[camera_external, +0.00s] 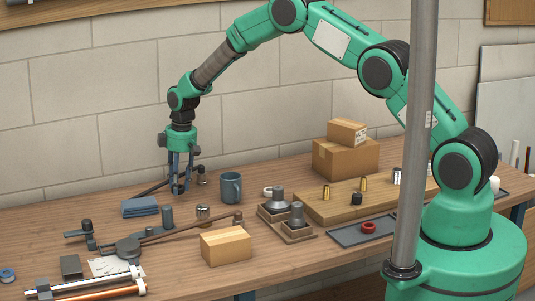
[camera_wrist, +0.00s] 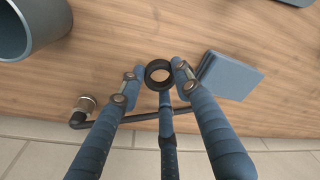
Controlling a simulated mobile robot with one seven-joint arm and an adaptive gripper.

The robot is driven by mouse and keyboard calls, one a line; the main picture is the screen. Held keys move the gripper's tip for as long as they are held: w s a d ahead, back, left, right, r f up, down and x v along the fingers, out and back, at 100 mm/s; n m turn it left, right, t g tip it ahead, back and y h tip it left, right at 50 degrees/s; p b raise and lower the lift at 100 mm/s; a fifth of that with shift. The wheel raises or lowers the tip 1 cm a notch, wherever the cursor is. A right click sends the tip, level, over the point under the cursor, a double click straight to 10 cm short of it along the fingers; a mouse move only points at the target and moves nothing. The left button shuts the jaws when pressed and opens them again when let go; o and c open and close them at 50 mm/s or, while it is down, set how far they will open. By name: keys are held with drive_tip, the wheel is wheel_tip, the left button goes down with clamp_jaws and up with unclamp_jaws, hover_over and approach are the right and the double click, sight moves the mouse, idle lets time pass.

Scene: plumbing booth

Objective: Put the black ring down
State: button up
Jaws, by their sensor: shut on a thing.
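The black ring (camera_wrist: 158,74) shows in the wrist view between the fingertips of my gripper (camera_wrist: 157,81), its round opening facing the camera. My gripper is shut on it. In the external view my gripper (camera_external: 180,188) points straight down above the back left of the workbench (camera_external: 60,222), between the folded blue cloth and the mug. The ring is too small to make out clearly there. How far it is above the wood is hard to tell.
The blue cloth (camera_external: 140,207) lies left of my gripper and the blue-grey mug (camera_external: 230,187) stands right. A dark pipe with a metal fitting (camera_wrist: 86,104) lies behind, near the wall. Long tools and a cardboard box (camera_external: 226,246) are in front. Bare wood lies under my gripper.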

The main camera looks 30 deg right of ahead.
sight(179, 204)
drive_tip(key=shift+f, duration=0.25)
drive_tip(key=shift+f, duration=1.8)
drive_tip(key=shift+f, duration=0.15)
drive_tip(key=o, duration=0.9)
drive_tip(key=r, duration=0.8)
drive_tip(key=d+r, duration=0.1)
drive_tip(key=r, duration=0.3)
drive_tip(key=shift+s+r, duration=0.15)
drive_tip(key=shift+s, duration=0.2)
